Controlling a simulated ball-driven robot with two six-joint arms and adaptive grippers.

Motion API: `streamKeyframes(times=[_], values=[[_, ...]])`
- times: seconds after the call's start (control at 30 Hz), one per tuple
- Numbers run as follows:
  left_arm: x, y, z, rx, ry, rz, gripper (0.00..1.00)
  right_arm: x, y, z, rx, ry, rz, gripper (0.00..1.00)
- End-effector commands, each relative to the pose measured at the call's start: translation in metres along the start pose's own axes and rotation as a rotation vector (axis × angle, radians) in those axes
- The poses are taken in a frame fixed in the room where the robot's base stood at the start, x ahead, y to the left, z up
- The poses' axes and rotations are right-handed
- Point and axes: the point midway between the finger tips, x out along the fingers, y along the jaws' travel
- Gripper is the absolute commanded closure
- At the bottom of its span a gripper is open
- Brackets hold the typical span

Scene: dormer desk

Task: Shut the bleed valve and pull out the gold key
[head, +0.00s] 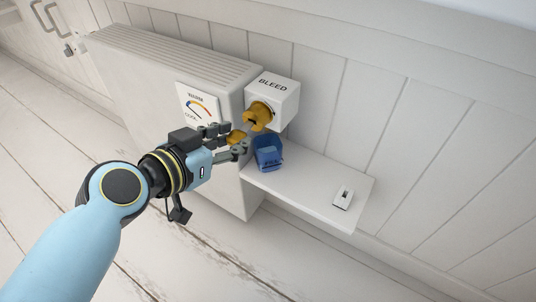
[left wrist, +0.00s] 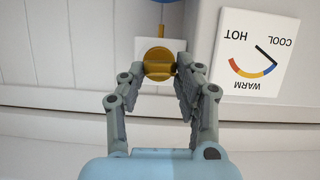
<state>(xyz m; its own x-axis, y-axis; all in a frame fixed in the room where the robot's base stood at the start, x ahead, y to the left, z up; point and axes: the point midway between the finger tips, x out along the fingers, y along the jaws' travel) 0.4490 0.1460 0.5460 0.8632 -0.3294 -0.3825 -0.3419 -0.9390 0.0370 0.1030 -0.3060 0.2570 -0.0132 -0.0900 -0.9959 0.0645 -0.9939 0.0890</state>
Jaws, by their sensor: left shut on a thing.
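The white bleed valve box (head: 273,97), lettered BLEED, is on the wall at the radiator's right end. A gold fitting (head: 259,114) sits on its front. My left gripper (head: 236,138) is shut on the gold key (head: 237,136), just in front of and below the fitting. In the left wrist view the round gold head of the key (left wrist: 158,63), with a raised bar across it, sits between the fingertips. I cannot tell whether the key's tip is still in the fitting. My right gripper is not in view.
A small white switch-like piece (head: 343,197) is at the shelf's right end. The warm/cool dial (head: 197,106) is on the radiator (head: 150,70), left of the valve.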

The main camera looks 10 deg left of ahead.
Motion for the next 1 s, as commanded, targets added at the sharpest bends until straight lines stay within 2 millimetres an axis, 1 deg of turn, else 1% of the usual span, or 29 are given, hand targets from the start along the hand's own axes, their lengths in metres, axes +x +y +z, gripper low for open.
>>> streamKeyframes(times=[0.7,1.0], values=[[-0.029,0.000,0.013,0.001,0.000,0.000,0.93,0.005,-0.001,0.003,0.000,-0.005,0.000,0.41],[-0.034,0.000,0.014,0.001,0.000,0.000,0.93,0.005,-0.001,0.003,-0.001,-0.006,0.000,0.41]])
